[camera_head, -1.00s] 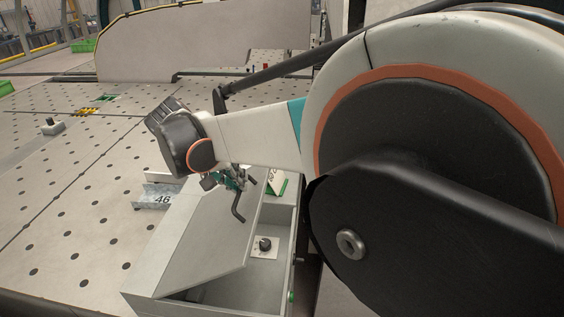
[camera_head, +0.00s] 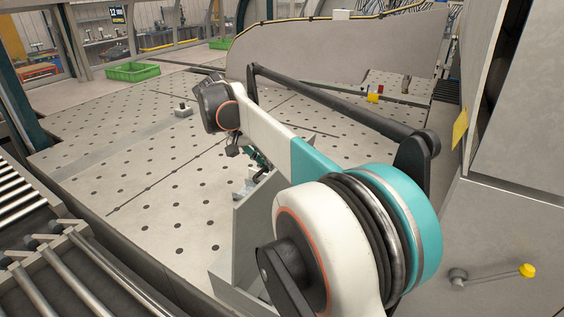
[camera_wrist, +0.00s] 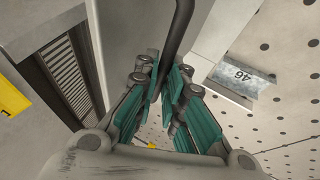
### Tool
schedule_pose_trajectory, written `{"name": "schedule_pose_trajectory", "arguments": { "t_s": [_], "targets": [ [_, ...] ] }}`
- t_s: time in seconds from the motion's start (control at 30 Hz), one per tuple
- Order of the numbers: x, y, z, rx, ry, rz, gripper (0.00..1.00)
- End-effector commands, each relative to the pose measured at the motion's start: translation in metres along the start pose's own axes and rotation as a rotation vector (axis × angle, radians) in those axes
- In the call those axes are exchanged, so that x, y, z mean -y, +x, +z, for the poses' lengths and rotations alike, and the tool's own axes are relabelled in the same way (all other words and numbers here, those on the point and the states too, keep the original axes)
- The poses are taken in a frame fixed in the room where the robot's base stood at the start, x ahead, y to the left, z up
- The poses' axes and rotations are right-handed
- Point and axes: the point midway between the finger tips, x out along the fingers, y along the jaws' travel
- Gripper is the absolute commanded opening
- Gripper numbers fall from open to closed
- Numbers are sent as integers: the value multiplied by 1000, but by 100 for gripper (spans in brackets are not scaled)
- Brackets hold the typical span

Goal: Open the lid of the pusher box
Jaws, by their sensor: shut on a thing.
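The pusher box (camera_head: 226,287) is a grey metal box at the front edge of the perforated table in the head view, largely hidden behind my arm. Its grey lid (camera_head: 256,220) stands steeply raised. My gripper (camera_head: 257,157), with teal fingers, is at the lid's upper edge. In the wrist view, my gripper (camera_wrist: 168,88) is shut on the dark rod handle (camera_wrist: 179,42), which passes between the fingers. The box's inside is hidden in the head view.
A metal profile marked 46 (camera_wrist: 241,78) lies beside the box on the perforated table (camera_head: 150,180). Roller conveyors (camera_head: 60,270) stand at the left. A machine housing (camera_head: 500,235) with a yellow-knobbed lever (camera_head: 526,270) is at the right. A green crate (camera_head: 132,71) is at the back.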

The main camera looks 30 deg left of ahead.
Motion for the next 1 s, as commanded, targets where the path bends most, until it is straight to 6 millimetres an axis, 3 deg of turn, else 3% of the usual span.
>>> {"name": "schedule_pose_trajectory", "arguments": {
  "t_s": [0.2, 0.63, 0.67, 0.73, 1.0],
  "targets": [
    [12, 0, 1, 6, -1, -4, 0],
    [12, 1, 0, 7, 1, -2, 0],
    [12, 0, 0, 7, 1, -2, 16],
    [12, 0, 0, 6, 1, -2, 30],
    [10, -2, -1, 4, 0, 0, 30]
  ]
}}
